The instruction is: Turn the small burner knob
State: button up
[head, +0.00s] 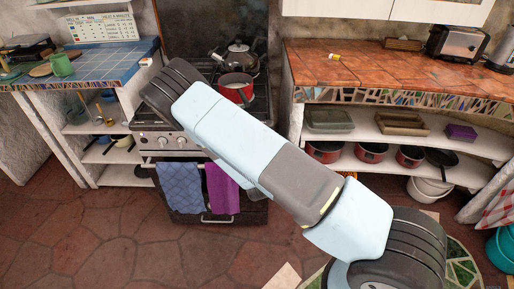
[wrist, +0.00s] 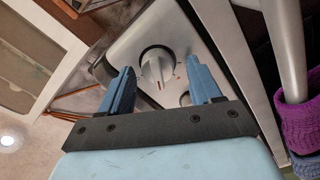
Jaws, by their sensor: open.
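A round light-grey burner knob (wrist: 158,62) with a raised grip bar is on the metal stove panel (wrist: 128,48) in the wrist view. Red marks show on and beside it. My gripper (wrist: 160,67) is open, with one blue finger to each side of the knob in the picture. No contact with the knob is visible. In the head view, the stove's knob row (head: 170,141) is partly covered by my arm, and my gripper is hidden.
The oven handle (wrist: 288,45) and a purple towel (wrist: 299,125) are at the right in the wrist view. A blue towel (head: 180,187) also hangs there. A red pot (head: 236,90) and a kettle (head: 239,58) stand on the stove. Counters flank it.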

jog(key=s, duration=1.3)
jog(key=shift+s+a, duration=0.25)
jog(key=shift+s, duration=0.05)
jog(key=shift+c, duration=0.2)
jog(key=shift+f, duration=0.1)
grip_shut()
dwell(0.9)
